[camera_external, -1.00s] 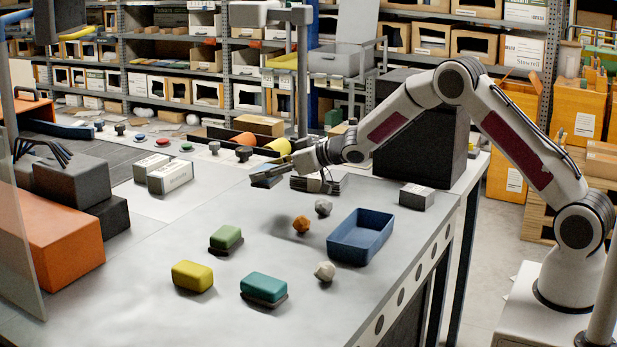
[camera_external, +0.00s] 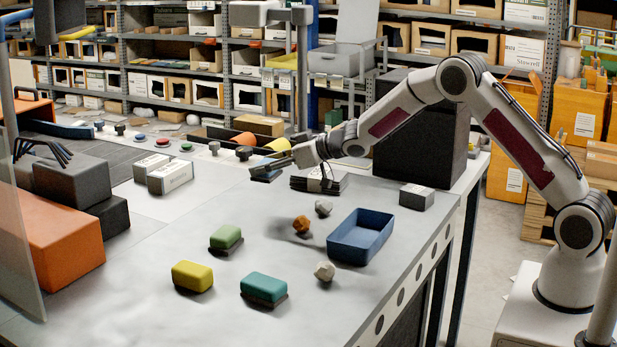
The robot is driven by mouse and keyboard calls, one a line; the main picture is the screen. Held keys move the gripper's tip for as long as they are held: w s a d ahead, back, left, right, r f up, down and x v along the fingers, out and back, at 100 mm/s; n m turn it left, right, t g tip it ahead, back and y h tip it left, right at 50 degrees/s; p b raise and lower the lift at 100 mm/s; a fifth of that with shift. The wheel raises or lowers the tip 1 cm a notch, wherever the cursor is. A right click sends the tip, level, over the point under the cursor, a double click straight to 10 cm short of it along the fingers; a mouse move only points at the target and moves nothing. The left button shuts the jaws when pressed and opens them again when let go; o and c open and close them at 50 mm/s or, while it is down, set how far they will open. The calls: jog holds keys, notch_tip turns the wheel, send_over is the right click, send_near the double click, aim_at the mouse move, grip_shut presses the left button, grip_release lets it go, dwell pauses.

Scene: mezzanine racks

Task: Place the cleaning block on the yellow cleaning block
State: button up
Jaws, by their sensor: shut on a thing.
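The yellow cleaning block (camera_external: 192,275) lies on the grey table at the front left, with nothing on top. A green block with a dark underside (camera_external: 226,237) and a teal block with a dark underside (camera_external: 264,288) lie near it. My gripper (camera_external: 262,168) is at the back of the table, well behind these blocks. It is shut on a small dark, bluish block (camera_external: 266,175), which shows just under the fingers. The block's details are too small to tell, and the fingers partly hide it.
A blue tray (camera_external: 345,252) stands right of the blocks. A brown lump (camera_external: 301,225) and two pale lumps (camera_external: 324,271) lie beside it. A stack of dark flat pieces (camera_external: 318,183) is close to my gripper. Grey boxes (camera_external: 170,176) stand left. The table between is clear.

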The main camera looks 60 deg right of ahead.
jog(key=a+r+n+y, duration=0.2)
jog(key=a+r+y, duration=0.1)
jog(key=a, duration=2)
jog(key=r+n+g, duration=0.1)
jog(key=r, duration=0.1)
send_over(191, 267)
jog(key=shift+f, duration=0.1)
jog(key=shift+y, duration=0.4)
jog(key=shift+f, duration=3.1)
jog(key=shift+f, duration=0.1)
jog(key=shift+f, duration=1.8)
jog(key=shift+f, duration=0.15)
